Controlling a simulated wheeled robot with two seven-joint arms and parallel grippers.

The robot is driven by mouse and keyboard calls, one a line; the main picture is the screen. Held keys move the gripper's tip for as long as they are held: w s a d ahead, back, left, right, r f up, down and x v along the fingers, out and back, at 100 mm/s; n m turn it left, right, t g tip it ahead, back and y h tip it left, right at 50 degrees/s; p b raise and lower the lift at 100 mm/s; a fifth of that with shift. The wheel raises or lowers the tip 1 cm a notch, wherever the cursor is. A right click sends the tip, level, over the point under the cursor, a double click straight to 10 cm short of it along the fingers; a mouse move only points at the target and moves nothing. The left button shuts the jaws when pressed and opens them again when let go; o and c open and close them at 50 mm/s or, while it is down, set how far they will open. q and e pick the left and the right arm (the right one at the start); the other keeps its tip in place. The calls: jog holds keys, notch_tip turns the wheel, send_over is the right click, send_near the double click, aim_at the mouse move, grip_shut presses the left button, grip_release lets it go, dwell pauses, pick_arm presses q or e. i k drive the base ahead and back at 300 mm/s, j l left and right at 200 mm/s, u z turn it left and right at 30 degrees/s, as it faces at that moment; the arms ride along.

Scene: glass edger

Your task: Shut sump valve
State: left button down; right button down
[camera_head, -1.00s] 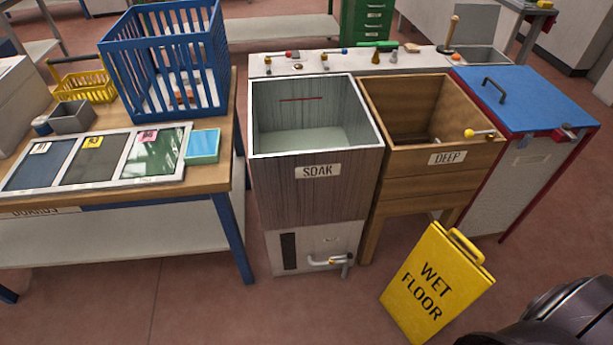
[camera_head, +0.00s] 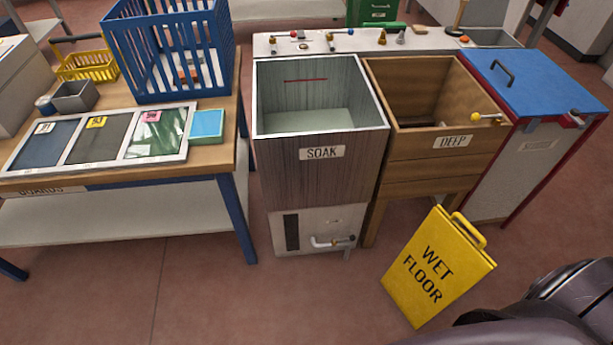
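A small pipe valve with a short lever (camera_head: 332,242) sits low on the front of the soak tank (camera_head: 318,177), on its pale lower panel. The lever looks roughly level and has an orange-tipped end at right. A yellow ball-ended handle (camera_head: 476,118) shows at the right front of the wooden deep tank (camera_head: 428,172). No label reading "sump" can be made out. Neither of my grippers is in view. A dark rounded link, seemingly of my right arm, fills the bottom right corner.
A yellow wet floor sign (camera_head: 437,268) stands on the floor right of the soak valve. A blue-lidded cabinet (camera_head: 535,85) is at right. A wooden bench (camera_head: 215,160) with a blue basket (camera_head: 168,55) is at left. Floor before the soak tank is clear.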

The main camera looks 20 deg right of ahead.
aim_at(345, 239)
jog(key=z, duration=1.15)
